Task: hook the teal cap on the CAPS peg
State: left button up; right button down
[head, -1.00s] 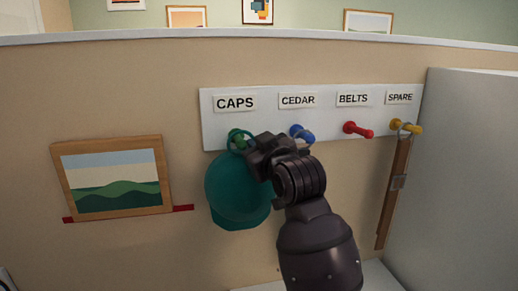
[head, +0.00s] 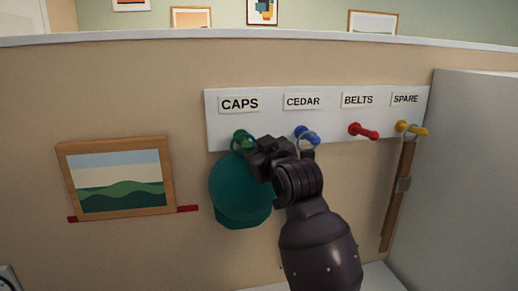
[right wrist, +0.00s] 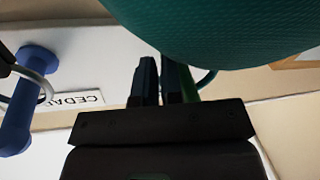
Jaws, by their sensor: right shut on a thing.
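The teal cap (head: 240,192) hangs crown outward below the CAPS label (head: 240,104) in the head view. Its small loop shows at the green peg (head: 241,137) and appears to overlap it; I cannot tell for sure whether it is around the peg. My right gripper (head: 259,152) is shut at the loop, just right of and below the green peg. In the right wrist view its fingers (right wrist: 161,80) are close together, with the cap (right wrist: 220,30) above and a bit of teal loop (right wrist: 207,79) beside them. My left gripper is not in view.
The blue CEDAR peg (head: 306,135) is close to the right of my gripper, with a metal ring on it. Further right are the red BELTS peg (head: 362,131) and the yellow SPARE peg (head: 414,129), where a brown strap (head: 398,195) hangs. A framed picture (head: 118,178) is at left.

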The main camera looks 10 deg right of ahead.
dwell(0.3)
jog(key=c, duration=1.2)
grip_release()
jog(key=shift+d, duration=0.1)
jog(key=shift+s, duration=0.1)
